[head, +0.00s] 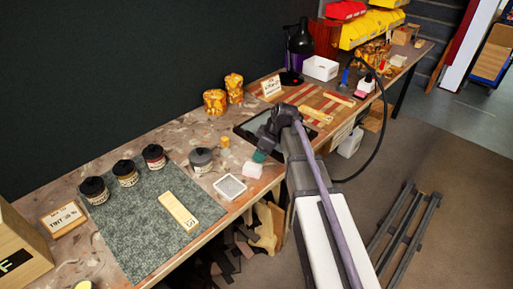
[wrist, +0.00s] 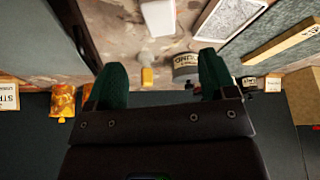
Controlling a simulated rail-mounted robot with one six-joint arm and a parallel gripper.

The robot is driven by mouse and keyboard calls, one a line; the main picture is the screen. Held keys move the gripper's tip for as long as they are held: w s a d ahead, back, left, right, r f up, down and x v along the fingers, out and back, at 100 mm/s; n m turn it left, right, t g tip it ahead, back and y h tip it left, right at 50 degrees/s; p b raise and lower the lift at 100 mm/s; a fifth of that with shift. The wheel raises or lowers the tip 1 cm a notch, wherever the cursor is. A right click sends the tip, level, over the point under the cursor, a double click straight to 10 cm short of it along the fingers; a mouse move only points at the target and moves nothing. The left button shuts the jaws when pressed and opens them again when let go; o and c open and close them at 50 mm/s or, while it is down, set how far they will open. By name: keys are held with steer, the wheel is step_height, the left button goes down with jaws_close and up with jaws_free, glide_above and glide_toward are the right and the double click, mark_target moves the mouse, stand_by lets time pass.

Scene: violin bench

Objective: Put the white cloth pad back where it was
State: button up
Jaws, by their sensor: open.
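The white cloth pad (head: 253,169) is a small pale block on the bench near its front edge, just right of a shallow white-rimmed tray (head: 230,186). My gripper (head: 260,156) has green fingertips and hangs just behind and above the pad in the head view. In the wrist view my gripper (wrist: 161,75) is open, with nothing between the fingers.
A grey-lidded jar (head: 201,160) and a small yellow piece (head: 225,142) stand left of my gripper. Several dark-lidded jars (head: 126,172) line a grey mat (head: 150,235) with a wooden block (head: 178,211). A dark framed panel (head: 245,130) lies behind my gripper.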

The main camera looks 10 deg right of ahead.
steer(key=s+a+m+g+h, duration=0.1)
steer(key=s+m, duration=0.4)
steer(key=s, duration=0.5)
steer(key=s+a+m+g+h, duration=0.1)
steer(key=s+m, duration=0.4)
steer(key=s, duration=0.5)
steer(key=shift+s+a+m+g+h, duration=0.4)
steer(key=shift+a+h, duration=0.25)
steer(key=shift+h, duration=0.25)
step_height(320, 180, up, 3)
steer(key=p, duration=0.3)
steer(key=shift+w+r, duration=0.1)
steer(key=shift+r, duration=0.05)
